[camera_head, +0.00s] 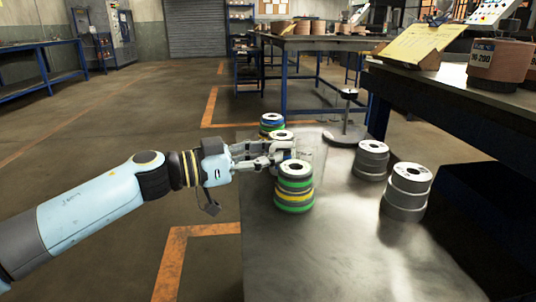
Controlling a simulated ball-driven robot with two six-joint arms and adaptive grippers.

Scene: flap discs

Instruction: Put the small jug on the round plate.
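I see no jug, and no plate that I can make out for certain. My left gripper (288,154) reaches in from the left over the metal table, among stacks of flap discs. A stack with green and yellow bands (294,190) stands just in front of its fingers. Another stack (281,136) stands right behind them, partly hidden by the fingers. I cannot tell whether the fingers touch or hold anything. A round dark base (345,137) with an upright post stands farther back on the table. My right gripper is not in view.
Two grey disc stacks (371,160) (406,190) stand on the right of the metal table (300,260). A blue-banded stack (271,122) stands at its far left. The table's front is clear. A dark workbench (460,100) with a brown labelled drum (500,62) stands to the right.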

